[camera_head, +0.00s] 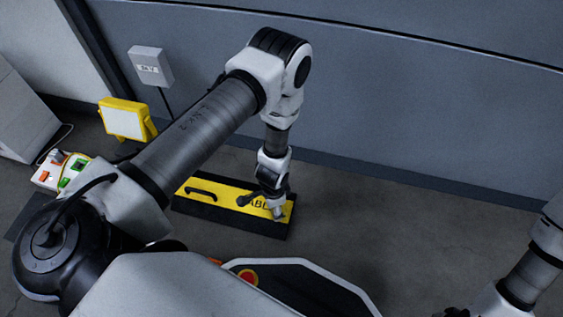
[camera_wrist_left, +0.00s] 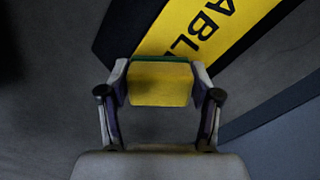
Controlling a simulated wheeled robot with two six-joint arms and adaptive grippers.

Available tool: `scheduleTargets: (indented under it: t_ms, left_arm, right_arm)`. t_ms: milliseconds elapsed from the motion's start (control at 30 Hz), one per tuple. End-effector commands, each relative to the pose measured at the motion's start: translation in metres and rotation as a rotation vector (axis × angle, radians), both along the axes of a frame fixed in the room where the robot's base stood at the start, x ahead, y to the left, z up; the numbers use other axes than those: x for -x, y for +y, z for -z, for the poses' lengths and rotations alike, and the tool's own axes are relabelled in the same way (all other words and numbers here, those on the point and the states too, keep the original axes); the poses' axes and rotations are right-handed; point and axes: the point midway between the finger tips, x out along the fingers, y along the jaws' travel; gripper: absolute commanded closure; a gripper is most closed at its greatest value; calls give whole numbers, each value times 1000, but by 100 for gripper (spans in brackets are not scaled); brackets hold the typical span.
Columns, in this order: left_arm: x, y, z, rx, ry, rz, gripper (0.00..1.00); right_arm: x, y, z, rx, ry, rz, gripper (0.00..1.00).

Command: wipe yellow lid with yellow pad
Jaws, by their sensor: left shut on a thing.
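The yellow lid (camera_head: 228,199) with black lettering and a black handle lies on a long dark box on the floor. In the left wrist view the lid (camera_wrist_left: 205,25) runs up from behind the pad. My left gripper (camera_head: 277,212) is over the lid's right end, by the lettering. In the left wrist view my left gripper (camera_wrist_left: 160,72) is shut on the yellow pad (camera_wrist_left: 160,88), which has a green far edge. I cannot tell whether the pad touches the lid. My right gripper (camera_head: 455,312) is barely in view at the bottom edge, its jaws unclear.
A yellow-framed work light (camera_head: 124,122) stands at the left, near a white box with coloured sockets (camera_head: 62,172). A grey wall (camera_head: 420,100) with a small wall box (camera_head: 151,66) rises behind. The floor (camera_head: 370,225) right of the lid is clear.

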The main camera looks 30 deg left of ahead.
Motion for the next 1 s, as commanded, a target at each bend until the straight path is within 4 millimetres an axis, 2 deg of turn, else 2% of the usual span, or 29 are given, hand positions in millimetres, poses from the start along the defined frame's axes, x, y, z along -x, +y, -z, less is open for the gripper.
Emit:
scheduleTargets:
  t_ms: [67,133,700,1000]
  left_arm:
    - [0,-1,-8,0,0,0,69]
    - [-1,-1,-27,0,-1,0,69]
    - [-4,-5,-76,0,0,-5,69]
    - [-4,-5,-82,0,0,-7,69]
  right_arm:
    - [0,0,-11,0,1,-1,60]
    - [1,0,-17,0,2,-3,60]
    - [3,1,-61,-1,7,-9,60]
    - [2,1,-65,-1,6,-9,60]
